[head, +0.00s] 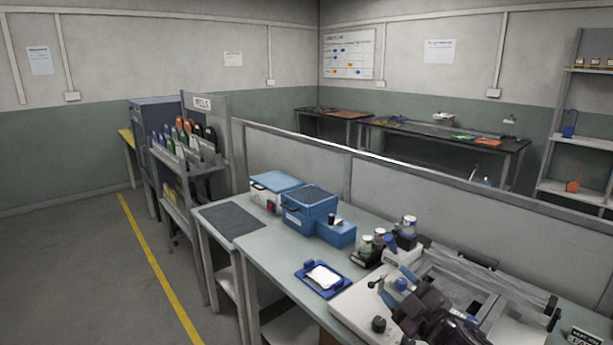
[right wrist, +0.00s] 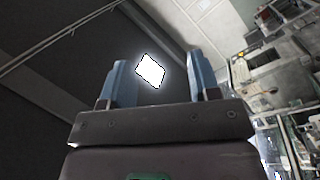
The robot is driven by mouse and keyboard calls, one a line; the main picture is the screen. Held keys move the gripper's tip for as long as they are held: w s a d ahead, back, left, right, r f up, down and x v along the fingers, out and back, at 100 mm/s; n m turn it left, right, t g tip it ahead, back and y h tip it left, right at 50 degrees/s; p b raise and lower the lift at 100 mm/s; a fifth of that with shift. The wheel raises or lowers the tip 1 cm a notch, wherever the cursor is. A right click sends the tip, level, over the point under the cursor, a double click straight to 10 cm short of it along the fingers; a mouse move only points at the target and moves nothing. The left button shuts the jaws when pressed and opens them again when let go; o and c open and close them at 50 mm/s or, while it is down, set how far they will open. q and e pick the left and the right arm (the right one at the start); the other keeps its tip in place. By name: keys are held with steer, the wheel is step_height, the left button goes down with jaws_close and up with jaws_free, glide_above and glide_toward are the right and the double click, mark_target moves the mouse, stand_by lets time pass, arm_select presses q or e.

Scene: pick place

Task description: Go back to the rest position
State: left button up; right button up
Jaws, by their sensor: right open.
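My right gripper (head: 399,292) is at the lower right of the head view, in front of the workbench (head: 270,246) and over its near side in the picture. Its blue fingers are near a white machine on the bench; I cannot tell the gap to it. In the right wrist view the two blue fingers of the gripper (right wrist: 158,78) stand wide apart with nothing between them. Behind them are a dark ceiling and a bright lamp panel (right wrist: 150,71). My left gripper is not in view.
A blue tray with a white item (head: 323,277), blue boxes (head: 308,208) and several jars (head: 367,243) stand on the bench. A grey partition (head: 400,190) runs behind it. A reel rack (head: 190,150) stands left. The floor (head: 85,270) at left is clear.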

steer(key=s+d+f+m+g+h, duration=0.3)
steer(key=s+f+m, duration=0.4)
steer(key=s+f, duration=0.6)
steer(key=s+d+f+m+g+h, duration=0.2)
steer(key=s+d+f+m+h, duration=0.3)
steer(key=s+f, duration=0.8)
steer(key=shift+s+d+m+g, duration=0.4)
steer(key=shift+s+d+m, duration=0.1)
steer(key=shift+s+m, duration=0.6)
